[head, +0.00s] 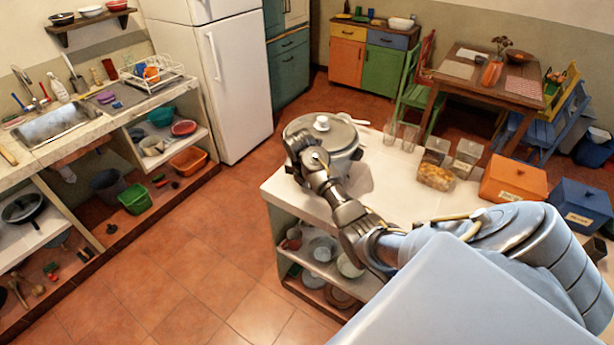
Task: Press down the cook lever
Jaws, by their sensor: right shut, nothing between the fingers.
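A grey metal rice cooker (340,133) with a lid and a pale knob stands on the left end of the white counter (385,195). My right arm reaches in from the right, low across the counter. My right gripper (303,152) is shut and empty, at the cooker's front left side. It overlaps the cooker in the picture, and I cannot tell whether it touches it. The cook lever cannot be made out; the gripper and wrist cover part of the cooker's front. My left gripper is not in view.
Glasses (400,134), clear containers (436,176), an orange box (514,179) and a blue box (581,206) stand on the counter right of the cooker. Dishes fill the shelf below. Open tiled floor (190,255) lies left, before the sink unit (48,127).

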